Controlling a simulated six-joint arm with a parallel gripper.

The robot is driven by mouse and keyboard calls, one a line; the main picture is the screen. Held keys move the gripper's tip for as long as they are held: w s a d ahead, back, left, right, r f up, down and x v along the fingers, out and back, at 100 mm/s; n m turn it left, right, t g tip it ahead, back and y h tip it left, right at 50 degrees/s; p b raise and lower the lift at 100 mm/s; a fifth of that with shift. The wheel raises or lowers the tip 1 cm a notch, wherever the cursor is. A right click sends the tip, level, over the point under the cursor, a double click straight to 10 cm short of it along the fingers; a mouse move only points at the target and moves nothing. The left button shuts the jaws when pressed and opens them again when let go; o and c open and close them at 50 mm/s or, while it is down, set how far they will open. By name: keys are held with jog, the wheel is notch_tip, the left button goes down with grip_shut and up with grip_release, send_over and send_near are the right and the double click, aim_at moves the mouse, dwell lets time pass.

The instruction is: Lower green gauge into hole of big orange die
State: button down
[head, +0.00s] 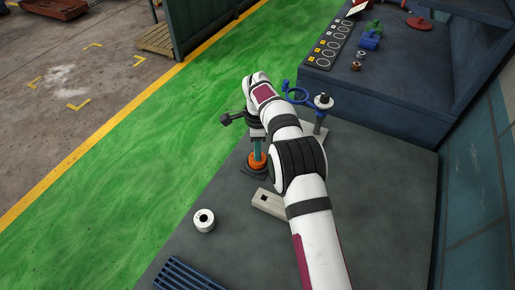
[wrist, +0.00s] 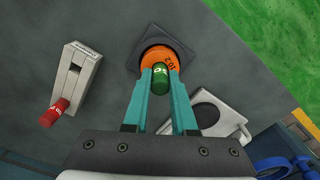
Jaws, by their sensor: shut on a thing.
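The big orange die (wrist: 157,56) sits on a dark square base (wrist: 137,45) in the wrist view, with dark markings on its top. It also shows low on the bench in the head view (head: 257,160). My gripper (wrist: 160,76) has two teal fingers shut on the green gauge (wrist: 160,82), a short green cylinder with pale lettering. The gauge overlaps the near part of the die in the wrist view. The gauge's lower end and the die's hole are hidden, so I cannot tell whether the gauge is in the hole. In the head view my gripper (head: 259,147) is right over the die.
A pale block (wrist: 79,80) with a slot has a red cylinder (wrist: 55,112) at its near end. A pale plate with a round dark opening (wrist: 235,118) lies to the right. In the head view a white holed cylinder (head: 204,222) stands on the bench, front left.

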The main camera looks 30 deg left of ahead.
jog(key=c, duration=0.6)
grip_release()
jog(key=shift+c, duration=0.2)
notch_tip(320, 180, up, 16)
jog(key=shift+f, duration=0.1)
